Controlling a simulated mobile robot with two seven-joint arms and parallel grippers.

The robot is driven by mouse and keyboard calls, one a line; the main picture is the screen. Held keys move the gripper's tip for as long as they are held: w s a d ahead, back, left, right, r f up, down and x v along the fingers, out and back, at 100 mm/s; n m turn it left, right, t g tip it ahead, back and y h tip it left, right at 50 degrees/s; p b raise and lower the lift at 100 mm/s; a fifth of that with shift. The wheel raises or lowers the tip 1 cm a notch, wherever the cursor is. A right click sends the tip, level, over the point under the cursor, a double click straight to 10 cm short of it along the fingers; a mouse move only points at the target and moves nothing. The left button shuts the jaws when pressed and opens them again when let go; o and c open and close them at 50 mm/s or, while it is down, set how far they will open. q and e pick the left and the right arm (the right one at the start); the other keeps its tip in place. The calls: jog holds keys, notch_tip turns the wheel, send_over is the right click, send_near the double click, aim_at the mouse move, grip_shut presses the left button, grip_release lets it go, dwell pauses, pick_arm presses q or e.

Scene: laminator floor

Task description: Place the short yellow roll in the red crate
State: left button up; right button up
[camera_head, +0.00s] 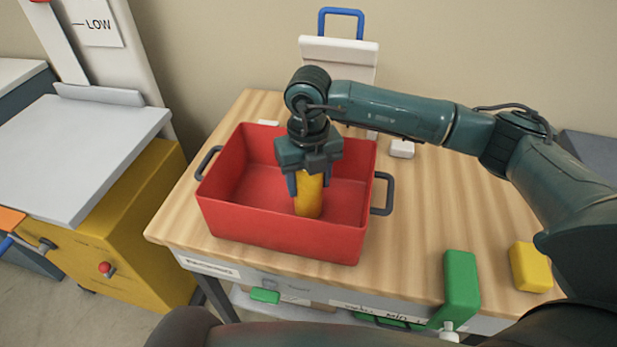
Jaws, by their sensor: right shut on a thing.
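The red crate (283,242) stands on the wooden table, with a dark handle at each end. My right gripper (309,184) points down inside the crate and is shut on the short yellow roll (309,201). The roll is upright, below the crate's rim, in the right half of the crate. I cannot tell whether its lower end touches the crate floor. The rest of the crate's visible floor is empty. My left gripper is not in view.
A yellow block (530,267) and a green upright piece (460,283) are at the table's front right. A yellow machine with a grey top (75,150) stands at the left. The table right of the crate is mostly clear.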

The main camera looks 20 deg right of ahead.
jog(key=o, duration=0.8)
jog(key=shift+f, duration=0.1)
jog(key=shift+c, duration=0.2)
jog(key=o, duration=0.4)
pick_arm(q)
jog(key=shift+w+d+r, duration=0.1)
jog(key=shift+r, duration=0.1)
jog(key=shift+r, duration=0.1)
pick_arm(e)
notch_tip(320, 180, up, 11)
jog(key=shift+r+b, duration=0.2)
jog(key=shift+b, duration=0.25)
jog(key=shift+r, duration=0.5)
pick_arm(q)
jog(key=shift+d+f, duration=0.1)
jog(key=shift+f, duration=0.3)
